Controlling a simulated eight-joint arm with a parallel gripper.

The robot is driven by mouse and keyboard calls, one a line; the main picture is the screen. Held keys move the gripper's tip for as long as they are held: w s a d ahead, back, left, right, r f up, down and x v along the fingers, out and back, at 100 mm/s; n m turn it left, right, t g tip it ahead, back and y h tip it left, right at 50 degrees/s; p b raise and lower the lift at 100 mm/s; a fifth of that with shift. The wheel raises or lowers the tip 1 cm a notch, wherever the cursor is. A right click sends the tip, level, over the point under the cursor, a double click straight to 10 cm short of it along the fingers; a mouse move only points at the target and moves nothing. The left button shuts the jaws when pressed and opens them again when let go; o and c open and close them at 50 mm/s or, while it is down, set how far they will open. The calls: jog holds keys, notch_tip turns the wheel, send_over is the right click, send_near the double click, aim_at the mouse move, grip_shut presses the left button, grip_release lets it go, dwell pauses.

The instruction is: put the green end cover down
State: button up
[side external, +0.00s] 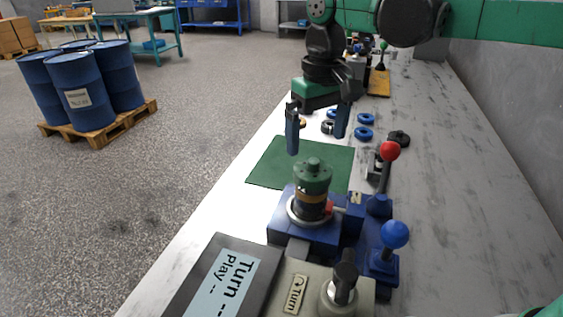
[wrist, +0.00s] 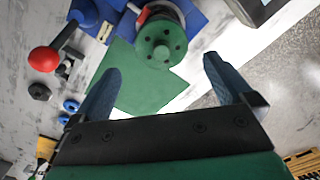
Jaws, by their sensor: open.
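The green end cover (side external: 313,175) sits on top of the motor body (side external: 311,201), which stands upright in a round seat on the blue fixture (side external: 283,226). In the wrist view the green end cover (wrist: 161,43) shows as a disc with several holes and a raised centre. My gripper (side external: 317,142) is open and empty, above and behind the cover in the side view. In the wrist view its two blue fingers (wrist: 160,75) are spread wide, with the cover beyond their tips. No contact between fingers and cover shows.
A green mat (side external: 270,166) lies flat and bare behind the fixture. Levers with a red knob (side external: 389,151) and a blue knob (side external: 395,234) stand to the right. Blue rings (side external: 364,134) and a dark part (side external: 399,138) lie behind. A display box (side external: 215,285) stands in front.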

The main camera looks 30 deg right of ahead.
jog(key=s+d+f+t, duration=0.4)
jog(key=s+d+t, duration=0.3)
jog(key=s+d, duration=0.3)
jog(key=shift+f+m, duration=0.15)
jog(key=shift+m, duration=0.25)
